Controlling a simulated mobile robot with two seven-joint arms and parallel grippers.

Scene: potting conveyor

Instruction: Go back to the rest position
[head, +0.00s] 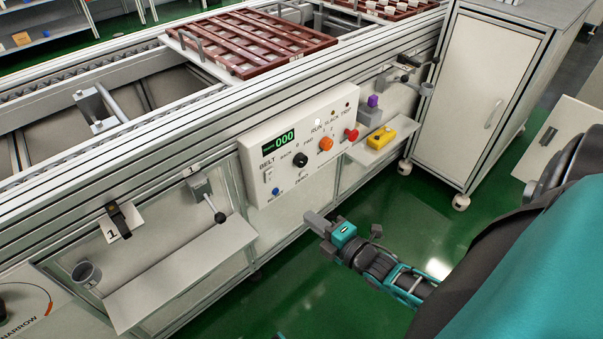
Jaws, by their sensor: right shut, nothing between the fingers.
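My right gripper (322,230) is shut and empty. It hangs in the open air over the green floor, in front of and below the control panel (300,142). It appears apart from the panel and the shelves. My right arm comes in from the right side of the picture. My left gripper is not in this view.
The conveyor (150,130) runs along the back with a brown tray (250,40) on it. A bare shelf (185,265) juts out at left. A small shelf at right holds a yellow box (381,137). A white cabinet (490,95) stands at right. Green floor (440,220) is clear.

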